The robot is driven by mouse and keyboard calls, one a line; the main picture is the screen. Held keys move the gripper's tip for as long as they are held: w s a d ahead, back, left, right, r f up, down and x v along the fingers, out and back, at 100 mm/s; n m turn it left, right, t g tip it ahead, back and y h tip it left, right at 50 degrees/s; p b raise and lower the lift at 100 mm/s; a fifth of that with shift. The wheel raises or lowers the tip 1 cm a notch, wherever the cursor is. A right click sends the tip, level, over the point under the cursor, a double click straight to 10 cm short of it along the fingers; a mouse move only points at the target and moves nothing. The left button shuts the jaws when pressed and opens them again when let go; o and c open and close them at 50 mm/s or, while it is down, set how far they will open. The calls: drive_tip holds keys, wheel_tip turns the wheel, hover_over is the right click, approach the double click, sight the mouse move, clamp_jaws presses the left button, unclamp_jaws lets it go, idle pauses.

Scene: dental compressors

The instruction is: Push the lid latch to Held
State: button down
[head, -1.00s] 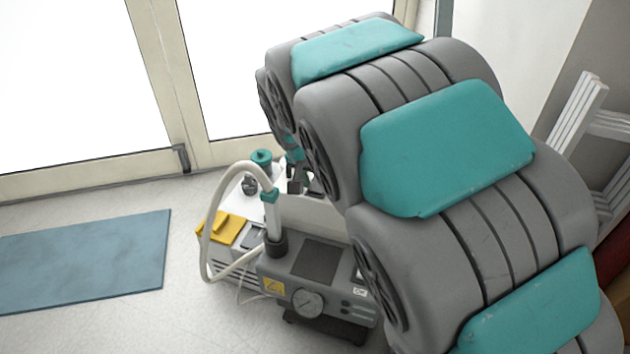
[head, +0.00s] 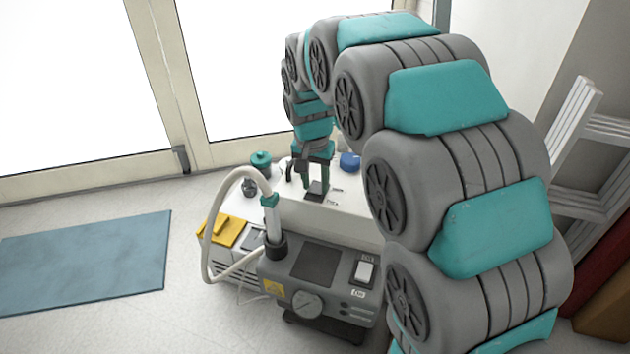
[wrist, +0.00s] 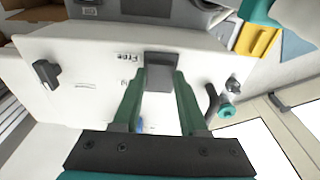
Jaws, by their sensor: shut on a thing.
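The lid latch is a dark grey block (wrist: 160,59) on the white top of the rear unit (wrist: 95,55). The word "Free" is printed beside it in the wrist view; other marks further left are too small to read. In the head view the latch (head: 316,188) shows below my gripper (head: 314,178). In the wrist view my gripper (wrist: 162,78) has its two green fingers around the block, shut on it. The fingers hide part of the block's near edge.
A grey compressor unit (head: 325,268) with a gauge and a pale hose (head: 207,235) stands in front. A teal-capped fitting (head: 260,160), a blue knob (head: 349,162) and a dark handle (wrist: 45,73) stand on the white unit. A yellow piece (head: 222,229) lies left.

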sight(314, 193)
drive_tip(key=shift+c, duration=2.2)
unclamp_jaws()
drive_tip(key=shift+r, duration=0.1)
wheel_tip(314, 193, up, 8)
drive_tip(key=shift+s+a+f, duration=0.2)
drive_tip(key=shift+s+f, duration=0.05)
drive_tip(key=shift+s, duration=0.2)
drive_tip(key=s+d+f+n+g, duration=0.1)
drive_tip(key=s+d, duration=0.3)
drive_tip(key=s, duration=0.7)
drive_tip(key=s+d+f+n+g, duration=0.1)
drive_tip(key=s+d+f+n, duration=0.1)
drive_tip(key=s, duration=1)
drive_tip(key=s+d+f+n+g, duration=0.1)
drive_tip(key=s+d+f, duration=0.2)
drive_tip(key=s, duration=0.9)
drive_tip(key=d, duration=0.3)
drive_tip(key=shift+f+y, duration=0.3)
drive_tip(key=shift+f, duration=0.1)
